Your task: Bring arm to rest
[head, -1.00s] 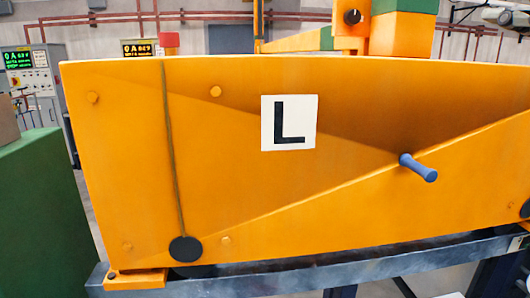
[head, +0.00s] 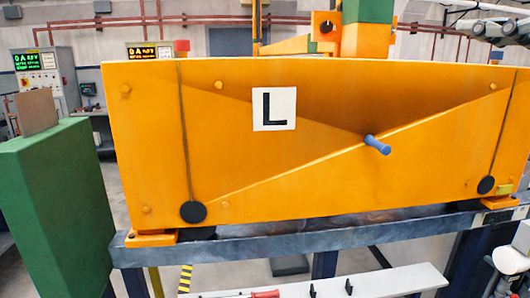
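Neither of my grippers can be made out in the head view. A large orange panel (head: 330,180) marked with a white "L" sign (head: 274,109) fills the middle. A blue handle (head: 377,145) sticks out of it right of centre, with nothing holding it. Two black discs hang on cords at the panel's lower left (head: 193,212) and lower right (head: 486,185).
The panel stands on a grey metal beam (head: 300,241). A green block (head: 60,205) with a brown box (head: 36,111) on top stands at the left. Below, a white rail (head: 400,283) carries a red-handled tool (head: 265,294). Control cabinets (head: 40,80) stand behind.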

